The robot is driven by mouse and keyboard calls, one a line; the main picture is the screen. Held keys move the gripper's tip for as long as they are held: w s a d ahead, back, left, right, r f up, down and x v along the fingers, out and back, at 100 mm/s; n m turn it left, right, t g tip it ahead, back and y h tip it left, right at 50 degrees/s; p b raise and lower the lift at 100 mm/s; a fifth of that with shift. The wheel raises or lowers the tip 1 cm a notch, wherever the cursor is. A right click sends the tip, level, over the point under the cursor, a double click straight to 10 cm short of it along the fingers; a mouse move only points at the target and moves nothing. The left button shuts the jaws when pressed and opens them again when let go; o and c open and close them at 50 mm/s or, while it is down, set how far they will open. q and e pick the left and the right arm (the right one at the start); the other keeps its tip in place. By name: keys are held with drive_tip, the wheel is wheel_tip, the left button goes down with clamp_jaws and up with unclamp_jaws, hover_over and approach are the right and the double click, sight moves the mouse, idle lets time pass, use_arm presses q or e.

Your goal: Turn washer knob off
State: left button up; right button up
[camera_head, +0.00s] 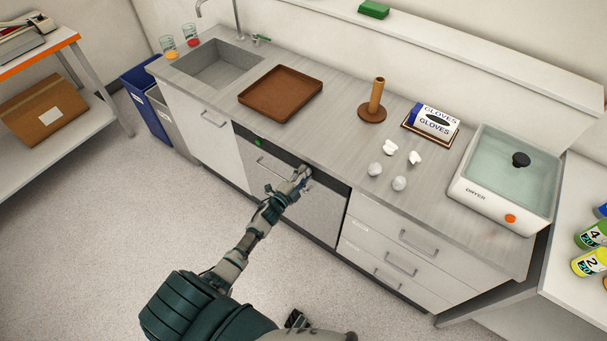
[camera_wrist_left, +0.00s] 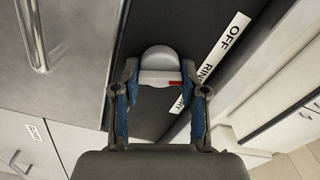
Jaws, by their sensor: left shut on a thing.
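The washer (camera_head: 305,207) has a grey front under the counter, with a dark control panel along its top. My left gripper (camera_head: 302,177) reaches the right part of that panel. In the left wrist view, the grey round washer knob (camera_wrist_left: 158,60) sits between the two fingers of my left gripper (camera_wrist_left: 160,92), which is shut on it. A red mark shows on the knob's near bar, toward the right finger. A white label strip (camera_wrist_left: 213,62) beside the knob reads "OFF" at one end; its other words are partly hidden. My right gripper does not show clearly.
A green light (camera_head: 258,142) shows on the panel's left. The washer handle (camera_head: 270,167) lies left of my gripper, and drawers (camera_head: 400,245) are to the right. A brown tray (camera_head: 281,93), a glove box (camera_head: 436,121) and a dryer (camera_head: 506,180) stand on the counter above.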

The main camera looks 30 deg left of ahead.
use_arm(q)
drive_tip(key=shift+a+f+n+p, duration=0.15)
drive_tip(key=shift+n+p, duration=0.15)
drive_tip(key=shift+n, duration=1.2)
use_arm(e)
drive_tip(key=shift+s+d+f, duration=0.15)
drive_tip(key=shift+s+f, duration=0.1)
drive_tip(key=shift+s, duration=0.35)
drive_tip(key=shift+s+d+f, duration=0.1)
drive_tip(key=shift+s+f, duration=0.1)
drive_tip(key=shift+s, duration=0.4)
use_arm(q)
drive_tip(key=shift+s+f, duration=0.1)
drive_tip(key=shift+f, duration=0.05)
drive_tip(key=o, duration=1.1)
drive_tip(key=shift+o, duration=0.3)
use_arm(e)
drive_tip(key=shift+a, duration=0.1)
use_arm(q)
drive_tip(key=shift+a, duration=0.1)
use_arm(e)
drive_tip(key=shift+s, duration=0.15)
use_arm(q)
drive_tip(key=s+a, duration=0.1)
drive_tip(key=s, duration=1)
drive_tip(key=shift+s, duration=0.4)
